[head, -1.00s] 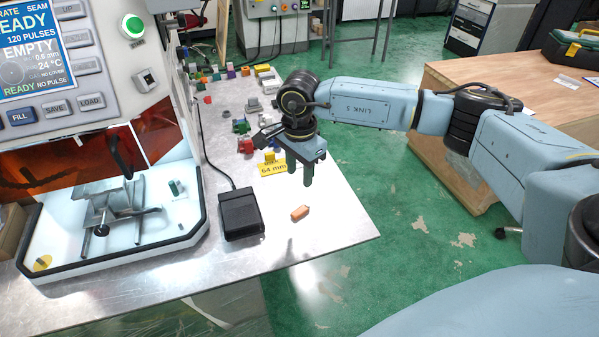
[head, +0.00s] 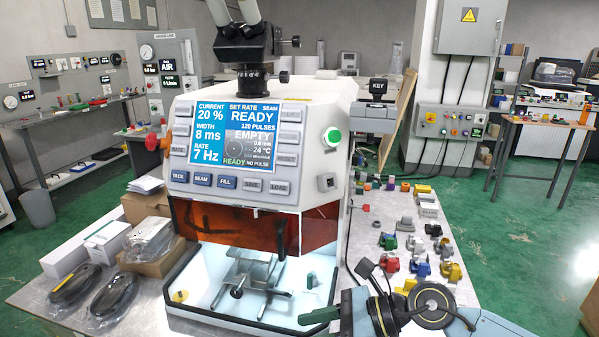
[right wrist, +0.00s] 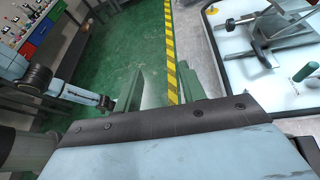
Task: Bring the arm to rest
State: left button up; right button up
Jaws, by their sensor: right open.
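My right arm comes in at the bottom right of the head view. Its gripper (head: 325,315) is beside the front right corner of the welding machine's lit chamber, partly cut off by the frame's bottom edge. In the right wrist view the two green fingers of the right gripper (right wrist: 160,92) stand apart with nothing between them, and green floor with a yellow-black stripe shows below. Another blue arm, which looks like my left, reaches in from the left of that view. Its end (right wrist: 106,102) is small and partly behind a finger, so its jaws cannot be made out.
The welding machine (head: 262,150) with its screen stands on the metal bench. Inside its chamber (head: 215,290) is a grey clamp fixture. Several coloured small parts (head: 420,268) lie on the bench to the right. Wrapped dark items (head: 112,298) and boxes lie left. Green floor is open beyond.

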notch_tip(320, 180, up, 7)
jog(key=a+m+t+y, duration=0.3)
jog(key=m+t+y, duration=0.15)
jog(key=m, duration=0.25)
jog(key=w+d+r+m+t+h, duration=0.3)
jog(key=d+m+t+h, duration=0.25)
jog(key=m+t, duration=0.9)
jog(key=s+d+f+m+g+h, duration=0.25)
jog(key=d+f+m+h, duration=0.4)
jog(key=m, duration=0.35)
jog(key=s+d+f+m+g+h, duration=0.1)
jog(key=d+f+m+g+h, duration=0.2)
jog(key=d+f+m+h, duration=0.55)
jog(key=s+d+f+m+g+y, duration=0.1)
jog(key=s+f+m+g, duration=0.45)
jog(key=s, duration=0.45)
jog(key=s+d+f+m+g+y, duration=0.15)
jog(key=s+f+m+g, duration=0.35)
jog(key=s, duration=0.5)
notch_tip(320, 180, down, 23)
jog(key=s+n+g, duration=0.1)
jog(key=n+g, duration=0.1)
jog(key=s+d+f+g, duration=0.1)
jog(key=s+d+f, duration=0.1)
jog(key=s+f, duration=1.3)
jog(key=shift+s+d+f, duration=0.25)
jog(key=shift+s+f, duration=0.1)
jog(key=shift+s, duration=0.75)
